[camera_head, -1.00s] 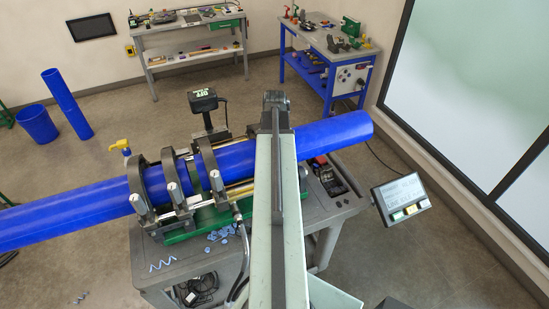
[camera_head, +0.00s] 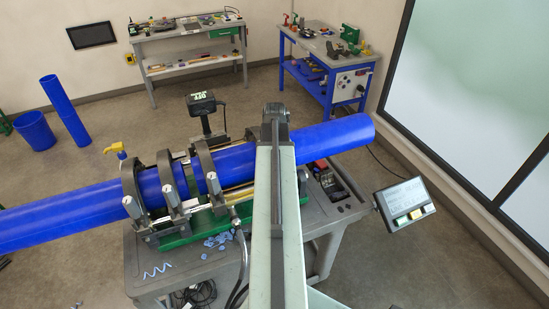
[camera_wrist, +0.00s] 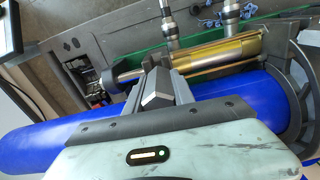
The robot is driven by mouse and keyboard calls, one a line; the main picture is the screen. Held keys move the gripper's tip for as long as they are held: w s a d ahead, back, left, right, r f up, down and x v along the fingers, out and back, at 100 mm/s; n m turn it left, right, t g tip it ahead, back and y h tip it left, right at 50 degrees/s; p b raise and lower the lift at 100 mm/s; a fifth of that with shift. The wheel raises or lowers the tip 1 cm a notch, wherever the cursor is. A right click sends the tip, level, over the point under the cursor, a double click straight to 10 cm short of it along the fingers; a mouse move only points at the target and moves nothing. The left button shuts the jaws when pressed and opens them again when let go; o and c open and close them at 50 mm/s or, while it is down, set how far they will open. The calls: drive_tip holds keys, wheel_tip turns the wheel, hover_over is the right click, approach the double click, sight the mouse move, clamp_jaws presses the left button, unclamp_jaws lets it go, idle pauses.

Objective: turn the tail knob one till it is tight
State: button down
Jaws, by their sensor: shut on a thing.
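The blue pipe (camera_head: 80,212) lies through the dark clamps of the fusion machine (camera_head: 190,222). Three clamps with silver upright knobs show in the head view: a left knob (camera_head: 132,207), a middle one (camera_head: 171,195) and a right one (camera_head: 213,183). My arm covers the part of the pipe right of them. In the wrist view my gripper (camera_wrist: 158,88) is over the blue pipe (camera_wrist: 235,95), with its jaws closed together. The tail knob one is not clearly visible; it appears hidden at the jaws. A dark clamp ring (camera_wrist: 292,100) stands to the right.
A control panel (camera_head: 404,202) stands at the right of the grey cart (camera_head: 130,265). Blue shavings (camera_head: 217,240) lie on the cart. A brass-coloured cylinder (camera_wrist: 222,55) and hose fittings lie beside the pipe. Workbenches stand at the back; the floor between is clear.

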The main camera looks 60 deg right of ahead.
drive_tip(key=m, duration=0.2)
drive_tip(key=shift+m, duration=0.3)
drive_tip(key=shift+m, duration=1.5)
drive_tip(key=m, duration=0.3)
drive_tip(key=shift+m, duration=1.5)
